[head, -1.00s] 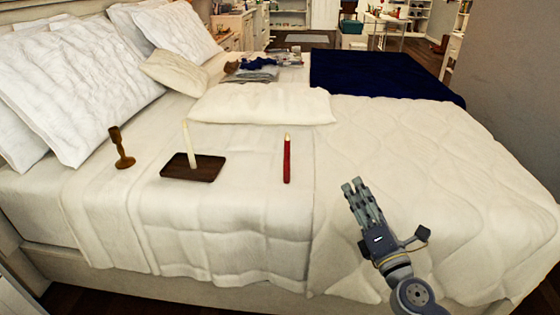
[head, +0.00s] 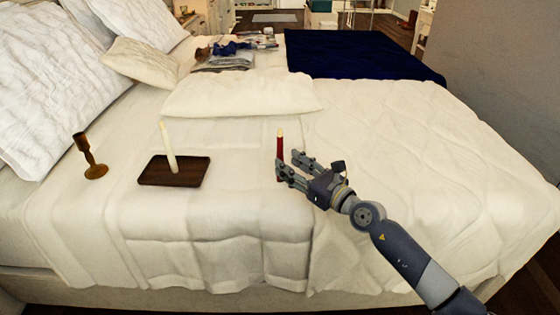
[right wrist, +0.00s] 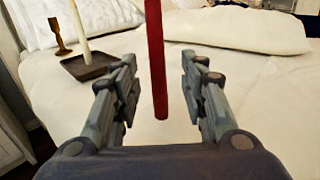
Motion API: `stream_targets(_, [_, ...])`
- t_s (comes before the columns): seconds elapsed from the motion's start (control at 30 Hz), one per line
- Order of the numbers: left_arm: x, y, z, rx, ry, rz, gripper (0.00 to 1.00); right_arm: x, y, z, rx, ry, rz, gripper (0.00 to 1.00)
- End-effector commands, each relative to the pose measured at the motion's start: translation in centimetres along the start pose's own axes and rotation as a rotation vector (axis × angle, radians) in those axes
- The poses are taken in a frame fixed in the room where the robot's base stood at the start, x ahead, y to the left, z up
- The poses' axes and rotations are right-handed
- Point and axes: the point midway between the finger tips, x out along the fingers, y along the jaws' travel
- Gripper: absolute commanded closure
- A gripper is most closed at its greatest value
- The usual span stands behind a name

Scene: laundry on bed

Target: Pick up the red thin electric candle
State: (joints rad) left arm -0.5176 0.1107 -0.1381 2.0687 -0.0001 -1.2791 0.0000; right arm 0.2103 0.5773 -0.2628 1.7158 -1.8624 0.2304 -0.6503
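The red thin electric candle (head: 280,147) stands upright on the bed, with a pale tip. My right gripper (head: 287,170) is at the candle, and its fingers hide part of the candle's lower half in the head view. In the right wrist view, the red candle (right wrist: 156,65) stands between the two spread fingers of the right gripper (right wrist: 161,100), with a visible gap on both sides. The right gripper is open and holds nothing. My left gripper is in neither view.
A dark wooden tray (head: 190,178) with a white candle (head: 169,148) stands left of the red candle. A brown candle holder (head: 89,158) is farther left. A cream pillow (head: 240,94) lies behind. The quilt right of the candle is clear apart from my arm.

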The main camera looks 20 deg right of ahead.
Motion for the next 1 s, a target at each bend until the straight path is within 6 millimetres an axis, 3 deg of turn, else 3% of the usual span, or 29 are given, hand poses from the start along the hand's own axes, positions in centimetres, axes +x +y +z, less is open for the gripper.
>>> stream_targets(0.23, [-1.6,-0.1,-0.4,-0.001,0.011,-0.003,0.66,3.6,0.2,0.0,0.002,-0.003,0.000,0.60])
stream_targets(0.57, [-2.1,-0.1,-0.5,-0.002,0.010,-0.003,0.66,4.3,0.2,0.1,0.002,-0.001,0.001,0.60])
stream_targets(0.73, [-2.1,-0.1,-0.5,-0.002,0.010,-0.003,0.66,4.2,0.2,0.1,0.002,-0.001,0.000,0.99])
stream_targets(1.0, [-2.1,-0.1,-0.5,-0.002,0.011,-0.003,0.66,4.2,0.2,0.1,0.001,-0.002,0.000,1.00])
